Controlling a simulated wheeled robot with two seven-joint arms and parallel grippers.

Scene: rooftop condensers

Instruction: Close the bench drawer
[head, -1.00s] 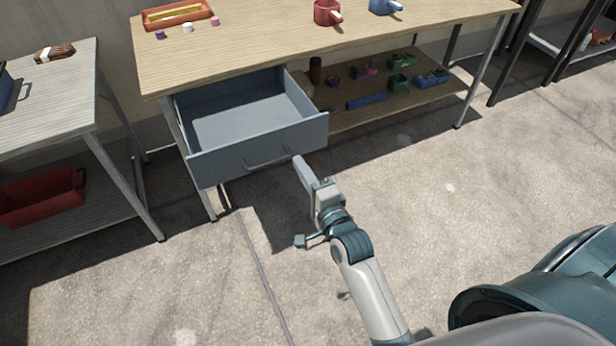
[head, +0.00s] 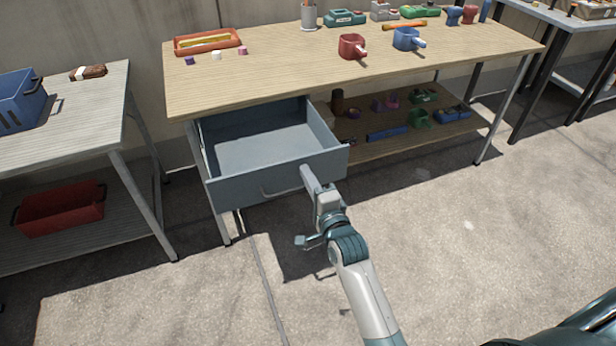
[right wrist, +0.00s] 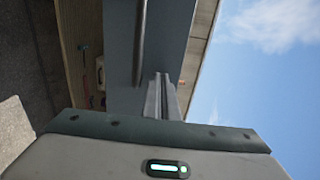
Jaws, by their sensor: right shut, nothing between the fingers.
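The bench drawer (head: 235,190) is grey-blue, empty, and stands pulled out from under the left part of the wooden bench (head: 200,98). Its bar handle (head: 283,190) runs along the front panel. My right gripper (head: 307,172) is shut and empty, its fingertips at the drawer front just right of the handle; whether they touch it I cannot tell. In the right wrist view the shut fingers (right wrist: 161,95) point at the drawer front (right wrist: 166,40), with the handle (right wrist: 140,45) beside them. My left gripper is not in view.
A red cup (head: 351,46), a blue cup (head: 405,39) and an orange tray (head: 207,42) stand on the bench top. Several small items lie on its lower shelf (head: 440,138). A side table (head: 75,128) stands at the left. The floor in front is clear.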

